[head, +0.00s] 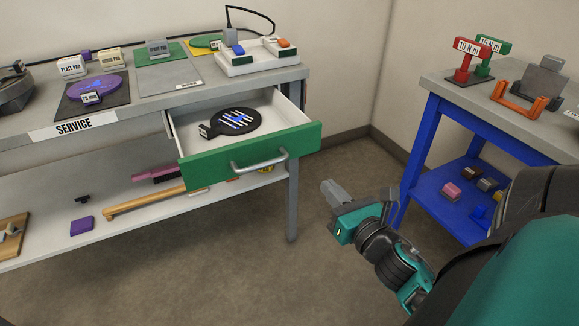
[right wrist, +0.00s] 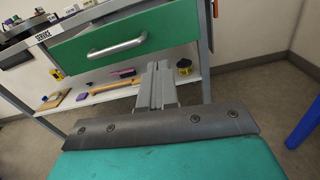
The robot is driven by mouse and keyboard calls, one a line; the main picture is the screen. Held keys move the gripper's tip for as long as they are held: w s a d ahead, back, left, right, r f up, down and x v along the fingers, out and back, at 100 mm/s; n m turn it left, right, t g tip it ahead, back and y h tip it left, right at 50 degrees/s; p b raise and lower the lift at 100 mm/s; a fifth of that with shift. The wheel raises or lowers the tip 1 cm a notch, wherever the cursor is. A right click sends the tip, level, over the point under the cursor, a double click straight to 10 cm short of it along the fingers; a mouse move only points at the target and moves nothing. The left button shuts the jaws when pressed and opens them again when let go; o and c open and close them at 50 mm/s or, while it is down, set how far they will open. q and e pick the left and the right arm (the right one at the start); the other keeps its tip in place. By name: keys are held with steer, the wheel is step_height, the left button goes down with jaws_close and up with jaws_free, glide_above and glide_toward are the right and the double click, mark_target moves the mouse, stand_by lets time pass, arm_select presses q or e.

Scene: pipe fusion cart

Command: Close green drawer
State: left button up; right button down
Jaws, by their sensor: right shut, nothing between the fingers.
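The green drawer (head: 250,153) is pulled out from under the grey service bench, with its white inside showing. A round black paddle-like item (head: 236,121) with blue and white marks lies in it. The silver bar handle (head: 259,162) is on its green front; drawer front (right wrist: 130,44) and handle (right wrist: 117,47) also show in the right wrist view. My right gripper (head: 333,192) is shut and empty, to the right of and below the drawer front, apart from it. Its fingers (right wrist: 157,85) point toward the bench in the wrist view. My left gripper is not in view.
The grey bench (head: 300,74) carries labelled pads and a charger tray (head: 257,62); its leg (head: 292,205) stands right of the drawer. A blue cart (head: 418,140) with torque tools stands at right. A lower shelf (head: 130,222) holds tools. Floor in front is clear.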

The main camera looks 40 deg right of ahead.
steer(key=n, duration=0.1)
glide_toward(294, 146)
steer(key=x, duration=0.5)
steer(key=shift+w, duration=0.3)
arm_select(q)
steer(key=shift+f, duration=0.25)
arm_select(e)
steer(key=shift+w+d, duration=0.15)
steer(key=shift+w, duration=0.45)
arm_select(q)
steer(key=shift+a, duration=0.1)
